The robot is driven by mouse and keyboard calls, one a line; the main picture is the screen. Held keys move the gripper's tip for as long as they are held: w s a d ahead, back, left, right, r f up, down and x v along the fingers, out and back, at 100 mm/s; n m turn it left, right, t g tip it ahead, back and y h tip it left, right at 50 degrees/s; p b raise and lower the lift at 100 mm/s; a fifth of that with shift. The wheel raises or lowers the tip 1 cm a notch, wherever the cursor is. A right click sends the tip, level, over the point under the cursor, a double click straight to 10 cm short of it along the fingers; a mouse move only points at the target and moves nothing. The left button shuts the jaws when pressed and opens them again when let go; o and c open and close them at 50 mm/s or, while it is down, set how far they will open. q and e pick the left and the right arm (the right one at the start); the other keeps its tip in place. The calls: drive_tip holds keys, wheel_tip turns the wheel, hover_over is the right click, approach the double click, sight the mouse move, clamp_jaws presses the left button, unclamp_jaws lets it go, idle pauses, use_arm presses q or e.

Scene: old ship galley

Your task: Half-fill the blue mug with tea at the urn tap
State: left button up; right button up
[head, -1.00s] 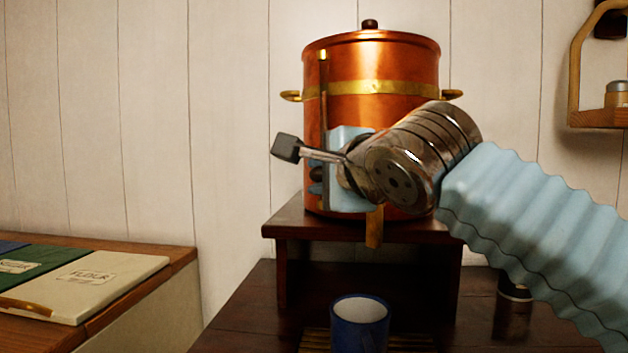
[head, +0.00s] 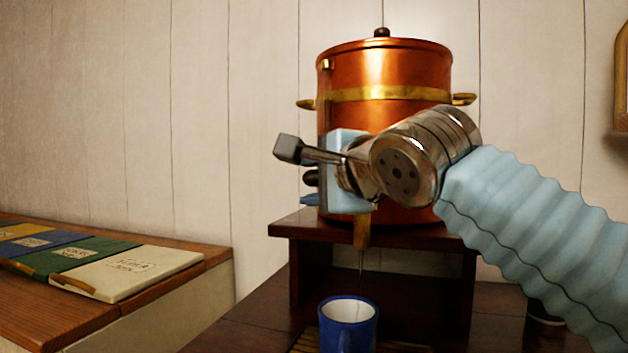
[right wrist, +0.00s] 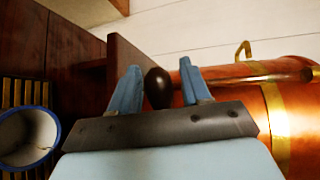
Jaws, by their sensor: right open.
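The copper urn (head: 405,75) stands on a dark wooden stand. Its brass tap spout (head: 361,232) points down, and a thin stream (head: 360,264) runs from it towards the blue mug (head: 335,325). The mug stands upright below the spout, white inside; its tea level cannot be made out. It also shows at the left of the right wrist view (right wrist: 55,125). My right gripper (head: 312,186) is at the urn's front. In the right wrist view its open fingers (right wrist: 160,84) stand either side of a dark round knob (right wrist: 158,88). My left gripper is out of view.
The mug is on a slatted grate (head: 304,342) on the dark table. The stand (head: 375,232) rises behind it. A wooden counter (head: 215,258) at left holds flat labelled packets (head: 125,272). A wooden wall shelf (head: 621,90) is at the right edge.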

drive_tip(key=b+v, duration=0.1)
drive_tip(key=v, duration=1.2)
drive_tip(key=shift+s+d+b, duration=0.15)
drive_tip(key=shift+s+b, duration=0.15)
drive_tip(key=shift+s, duration=0.05)
drive_tip(key=shift+r, duration=0.15)
idle(6.2)
